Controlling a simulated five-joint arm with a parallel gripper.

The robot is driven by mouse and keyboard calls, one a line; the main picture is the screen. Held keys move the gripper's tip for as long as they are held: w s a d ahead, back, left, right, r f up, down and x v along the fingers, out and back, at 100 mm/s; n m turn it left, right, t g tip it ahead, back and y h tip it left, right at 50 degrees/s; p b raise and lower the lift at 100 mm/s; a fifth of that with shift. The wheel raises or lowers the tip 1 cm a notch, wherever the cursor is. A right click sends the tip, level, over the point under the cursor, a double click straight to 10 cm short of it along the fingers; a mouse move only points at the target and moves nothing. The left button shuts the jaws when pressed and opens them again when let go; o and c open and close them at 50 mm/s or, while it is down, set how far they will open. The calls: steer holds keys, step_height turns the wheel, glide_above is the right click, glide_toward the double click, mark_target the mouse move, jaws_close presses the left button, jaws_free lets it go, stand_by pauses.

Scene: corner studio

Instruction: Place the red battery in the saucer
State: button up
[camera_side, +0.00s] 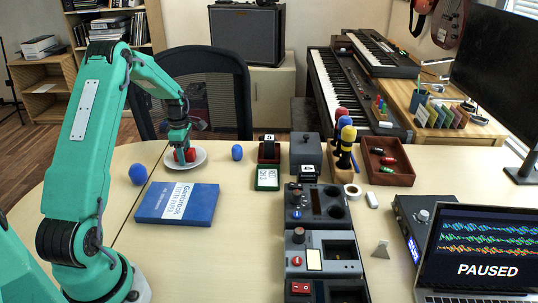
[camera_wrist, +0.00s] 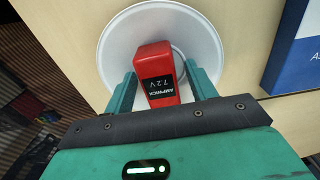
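The red battery (camera_wrist: 155,72), a block labelled "AMPWICK 7.2V", is over the white saucer (camera_wrist: 117,40) in the wrist view. In the side view the battery (camera_side: 191,155) shows low against the saucer (camera_side: 200,161), partly hidden by my gripper. My gripper (camera_wrist: 160,72) has one finger on each side of the battery, with narrow gaps showing, so it looks open around it. In the side view my gripper (camera_side: 184,150) points down over the saucer. Contact between the battery's underside and the saucer is hidden.
A blue book (camera_side: 178,203) lies in front of the saucer. Battery chargers (camera_side: 268,150), grey consoles (camera_side: 318,205) and a red-brown tray (camera_side: 388,160) with small items are to the right. A chair (camera_side: 205,85) stands behind.

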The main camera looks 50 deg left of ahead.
mark_target(185, 150)
steer(key=shift+r, duration=0.15)
step_height(185, 150, up, 12)
stand_by(0.7)
stand_by(0.5)
steer(key=s+d+r+m+t, duration=0.1)
steer(key=d+r+m, duration=0.3)
steer(key=d, duration=0.3)
steer(key=s+d+r+m+t+y, duration=0.1)
steer(key=d+r+m, duration=0.35)
steer(key=d, duration=0.25)
steer(key=s+d+r+m+t, duration=0.1)
steer(key=s+d+r+m, duration=0.1)
steer(key=d+r+m, duration=0.4)
steer(key=s+d+f+m+t+h, duration=0.1)
steer(key=s+d+f+m+t, duration=0.1)
steer(key=s+d+m, duration=1)
steer(key=s+d+f, duration=0.1)
steer(key=d, duration=0.2)
steer(key=shift+d+t, duration=0.15)
steer(key=shift+t, duration=0.15)
